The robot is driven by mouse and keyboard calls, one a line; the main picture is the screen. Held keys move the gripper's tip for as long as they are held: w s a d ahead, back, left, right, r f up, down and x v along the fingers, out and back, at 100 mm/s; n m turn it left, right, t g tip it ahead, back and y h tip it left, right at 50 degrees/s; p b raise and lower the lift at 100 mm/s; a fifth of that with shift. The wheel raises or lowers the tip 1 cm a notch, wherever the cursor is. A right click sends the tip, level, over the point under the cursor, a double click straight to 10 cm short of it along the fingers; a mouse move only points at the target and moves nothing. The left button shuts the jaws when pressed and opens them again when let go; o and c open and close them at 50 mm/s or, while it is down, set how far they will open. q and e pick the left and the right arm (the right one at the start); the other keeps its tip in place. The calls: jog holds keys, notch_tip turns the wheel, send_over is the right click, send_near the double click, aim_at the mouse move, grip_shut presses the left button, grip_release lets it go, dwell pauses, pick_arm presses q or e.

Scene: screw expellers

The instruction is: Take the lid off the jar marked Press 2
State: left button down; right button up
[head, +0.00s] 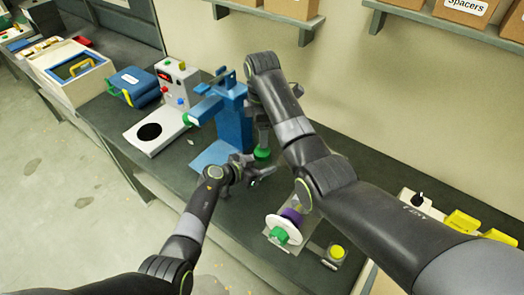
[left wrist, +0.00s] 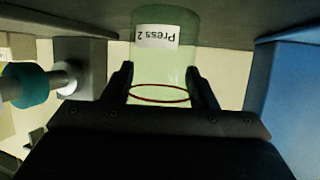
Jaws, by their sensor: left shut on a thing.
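The jar marked Press 2 (left wrist: 165,65) shows in the left wrist view as a pale green, see-through jar with a white label, upside down in that picture. A thin red ring (left wrist: 160,87) runs around its end near my gripper. My left gripper (head: 262,172) is beside the blue press in the head view. In the left wrist view its fingers (left wrist: 162,85) are shut on the jar, one on each side by the red ring. Whether a lid is inside the grip is hidden. My right gripper (head: 262,128) points down at the press; its fingers are unclear.
The blue press (head: 234,120) stands close to both grippers. A green piece (head: 262,154) is just below my right gripper. A white disc with a green block (head: 281,236) and a yellow button (head: 337,252) are nearer the front. A grey control box (head: 178,82) stands behind left.

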aim_at(262, 151)
jog(key=m, duration=0.3)
jog(key=shift+m, duration=0.4)
jog(key=m, duration=0.4)
jog(key=shift+m, duration=0.3)
jog(key=m, duration=0.4)
jog(key=shift+m, duration=0.3)
jog(key=m, duration=1)
jog(key=shift+m, duration=0.3)
jog(key=m, duration=0.7)
jog(key=shift+f, duration=4)
jog(key=shift+c, duration=0.3)
